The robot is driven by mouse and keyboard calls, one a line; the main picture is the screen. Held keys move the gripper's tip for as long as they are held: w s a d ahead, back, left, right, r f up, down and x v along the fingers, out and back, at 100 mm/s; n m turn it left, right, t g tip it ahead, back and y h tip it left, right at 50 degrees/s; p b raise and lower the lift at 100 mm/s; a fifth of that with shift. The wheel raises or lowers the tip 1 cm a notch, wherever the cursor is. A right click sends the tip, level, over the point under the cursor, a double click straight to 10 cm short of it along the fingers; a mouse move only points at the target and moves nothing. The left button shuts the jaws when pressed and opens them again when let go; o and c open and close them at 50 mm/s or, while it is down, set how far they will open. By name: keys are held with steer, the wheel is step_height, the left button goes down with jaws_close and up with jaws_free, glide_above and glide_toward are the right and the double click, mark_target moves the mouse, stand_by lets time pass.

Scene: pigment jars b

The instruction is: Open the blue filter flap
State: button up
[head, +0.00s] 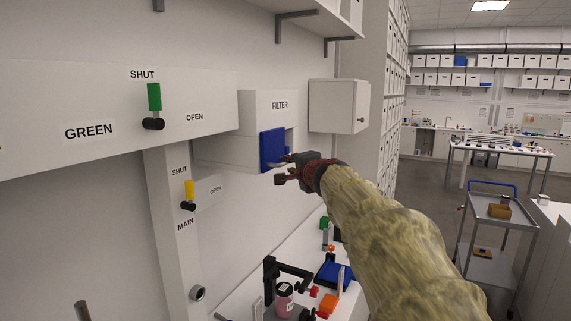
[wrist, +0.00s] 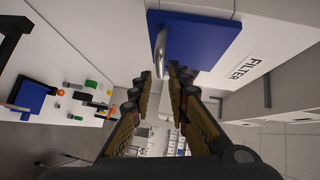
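The blue filter flap (head: 271,149) is on the front of the white box labelled FILTER (head: 279,105), and it also fills the top of the wrist view (wrist: 200,40). It looks shut or nearly so; I cannot tell whether it is slightly ajar. A pale metal handle (wrist: 160,50) stands out from the flap near its left edge in the wrist view. My gripper (head: 284,167) is at the flap's lower right corner in the head view. In the wrist view its fingers (wrist: 163,74) are apart, with the handle's end between or just beyond the tips. Contact is not clear.
A green lever (head: 154,100) and a yellow lever (head: 189,192) are on the wall at left. A white cabinet (head: 333,106) hangs right of the filter box. The bench below holds a black stand (head: 284,273), a jar and coloured pieces. A cart (head: 490,235) stands at right.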

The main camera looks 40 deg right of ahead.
mark_target(281, 150)
steer(key=shift+x, duration=3.15)
steer(key=shift+a, duration=0.1)
steer(key=shift+c, duration=0.7)
steer(key=shift+f, duration=0.1)
jaws_close()
